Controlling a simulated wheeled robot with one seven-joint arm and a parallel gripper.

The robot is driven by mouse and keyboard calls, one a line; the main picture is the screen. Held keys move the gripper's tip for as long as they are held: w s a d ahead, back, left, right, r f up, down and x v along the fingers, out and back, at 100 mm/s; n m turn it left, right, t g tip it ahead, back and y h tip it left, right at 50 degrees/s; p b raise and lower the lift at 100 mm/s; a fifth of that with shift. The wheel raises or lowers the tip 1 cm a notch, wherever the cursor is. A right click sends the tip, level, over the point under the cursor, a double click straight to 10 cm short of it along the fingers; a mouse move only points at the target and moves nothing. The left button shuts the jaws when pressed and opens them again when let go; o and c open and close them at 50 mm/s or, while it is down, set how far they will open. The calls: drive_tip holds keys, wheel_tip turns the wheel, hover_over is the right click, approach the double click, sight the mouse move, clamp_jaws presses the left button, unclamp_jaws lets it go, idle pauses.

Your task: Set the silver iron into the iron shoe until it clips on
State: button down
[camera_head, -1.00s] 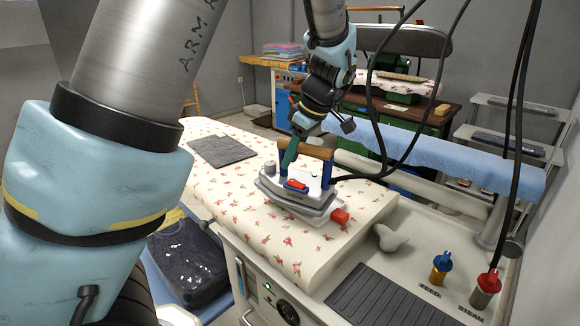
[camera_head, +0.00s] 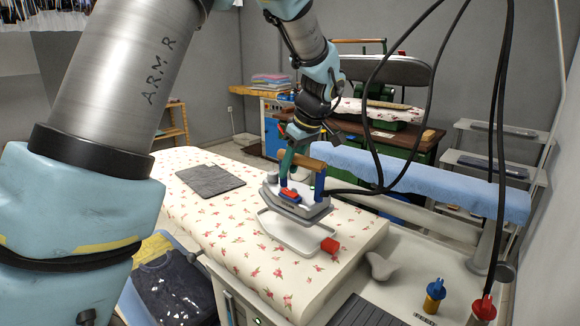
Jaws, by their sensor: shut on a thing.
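The silver iron (camera_head: 297,207), with a wooden handle, blue posts and a red part on top, is held above the ironing board, roughly level. My gripper (camera_head: 293,160) is shut on its handle; the fingertips are partly hidden. The iron shoe (camera_head: 291,241) is a pale, shallow tray with a red clip (camera_head: 329,245) at its near right end. It lies on the floral board below the iron. A gap shows between the iron's sole and the shoe, and the iron hides the shoe's far part.
The floral ironing board (camera_head: 200,215) carries a dark grey pad (camera_head: 209,180) at the far left. A black hose (camera_head: 350,191) runs from the iron to the right. A blue padded arm (camera_head: 425,183) stands behind. A grey lump (camera_head: 381,266) lies right of the board.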

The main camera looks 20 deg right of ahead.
sight(290, 188)
drive_tip(key=shift+f+b, duration=1.9)
drive_tip(key=shift+f, duration=0.8)
drive_tip(key=shift+f+b, duration=1.05)
drive_tip(key=shift+b, duration=0.05)
idle(2.2)
drive_tip(key=shift+r, duration=0.15)
drive_tip(key=shift+r+p, duration=2.15)
drive_tip(key=shift+r, duration=1.3)
